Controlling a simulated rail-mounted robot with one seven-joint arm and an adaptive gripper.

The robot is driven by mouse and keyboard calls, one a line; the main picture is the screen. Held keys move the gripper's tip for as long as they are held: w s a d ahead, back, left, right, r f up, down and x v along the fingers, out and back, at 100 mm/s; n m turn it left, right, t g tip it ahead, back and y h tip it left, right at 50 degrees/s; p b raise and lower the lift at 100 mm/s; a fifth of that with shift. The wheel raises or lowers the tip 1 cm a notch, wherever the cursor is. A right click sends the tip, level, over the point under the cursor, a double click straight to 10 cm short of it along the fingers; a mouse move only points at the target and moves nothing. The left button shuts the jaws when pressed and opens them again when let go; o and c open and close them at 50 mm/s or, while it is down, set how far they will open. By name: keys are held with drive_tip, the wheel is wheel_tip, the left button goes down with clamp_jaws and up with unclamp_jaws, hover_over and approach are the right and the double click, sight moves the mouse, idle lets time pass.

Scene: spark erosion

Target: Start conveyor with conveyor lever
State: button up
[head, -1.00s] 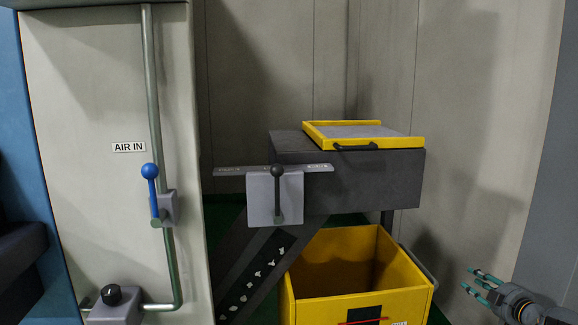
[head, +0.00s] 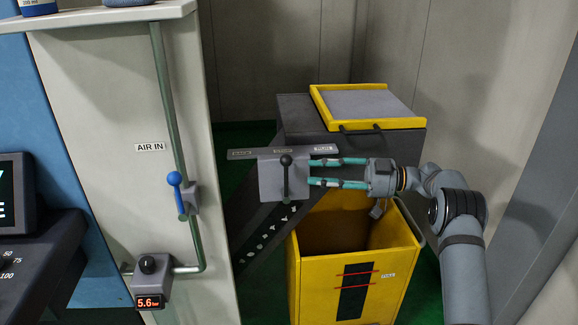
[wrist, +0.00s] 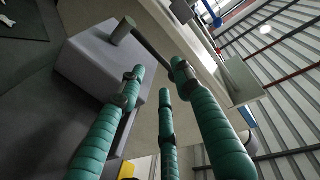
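The conveyor lever (head: 286,179) is a dark handle with a black ball knob on a grey box (head: 268,185). In the head view the knob is at the top and the handle points up. My gripper (head: 312,173) comes in from the right with its teal fingers spread. Its fingertips are beside the box's right edge, a short way right of the handle. In the wrist view the grey box (wrist: 90,62) and the lever's rod (wrist: 150,48) show just beyond my open gripper (wrist: 158,80). The rod's far end is partly hidden by a finger; contact cannot be told.
A yellow bin (head: 390,262) stands below my gripper. A dark conveyor housing with a yellow-framed lid (head: 368,104) is behind it. On the left, a pale panel carries a blue AIR IN lever (head: 177,192) and a gauge reading 5.6 (head: 149,303).

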drive_tip(key=p, duration=0.1)
hover_over(286, 195)
drive_tip(key=w, duration=0.1)
drive_tip(key=shift+c, duration=0.4)
drive_tip(key=c, duration=0.7)
clamp_jaws()
